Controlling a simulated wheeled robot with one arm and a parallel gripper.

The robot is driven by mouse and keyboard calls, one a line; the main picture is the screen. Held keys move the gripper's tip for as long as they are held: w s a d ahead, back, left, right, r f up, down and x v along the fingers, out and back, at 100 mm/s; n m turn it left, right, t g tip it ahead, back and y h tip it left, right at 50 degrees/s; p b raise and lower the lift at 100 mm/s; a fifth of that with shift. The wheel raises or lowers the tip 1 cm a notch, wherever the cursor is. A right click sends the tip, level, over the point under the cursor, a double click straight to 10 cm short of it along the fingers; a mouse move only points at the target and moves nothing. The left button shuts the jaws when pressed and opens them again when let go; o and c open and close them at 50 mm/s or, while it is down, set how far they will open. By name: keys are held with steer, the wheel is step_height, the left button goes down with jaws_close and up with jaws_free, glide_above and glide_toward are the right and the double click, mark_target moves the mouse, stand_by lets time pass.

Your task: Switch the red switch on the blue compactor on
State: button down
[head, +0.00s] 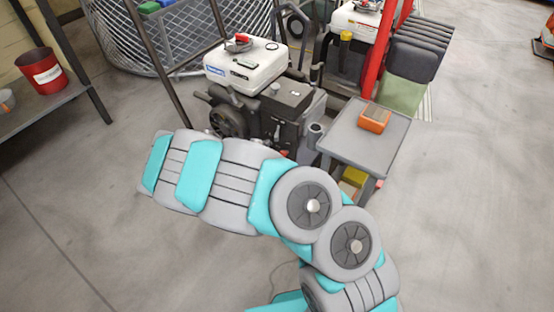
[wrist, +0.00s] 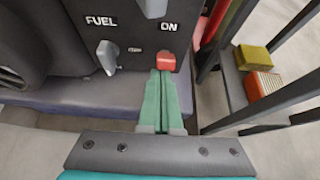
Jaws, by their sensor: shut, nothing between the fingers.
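The near machine (head: 245,66), with a white tank and a blue label, stands in the upper middle of the head view. I take it for the compactor; little blue shows on it there. In the wrist view a dark panel (wrist: 135,22) reads FUEL and ON above a blue-grey base (wrist: 70,98). The red switch (wrist: 166,62) sits low on the panel, below the word ON. My gripper (wrist: 162,74) is shut and empty, its green fingertips right at the switch's lower edge. I cannot tell whether they touch. The head view does not show my gripper.
A grey lever (wrist: 107,55) sits left of the switch, below FUEL. A second machine with a red frame (head: 385,45) stands behind. A small grey table (head: 350,135) holds an orange box (head: 375,118). A red bucket (head: 42,72) stands on the left shelf. Front floor is clear.

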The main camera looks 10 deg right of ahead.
steer(key=shift+f, duration=0.1)
steer(key=v, duration=0.9)
steer(key=shift+s+a+f, duration=0.3)
steer(key=shift+s+a, duration=0.1)
stand_by(0.5)
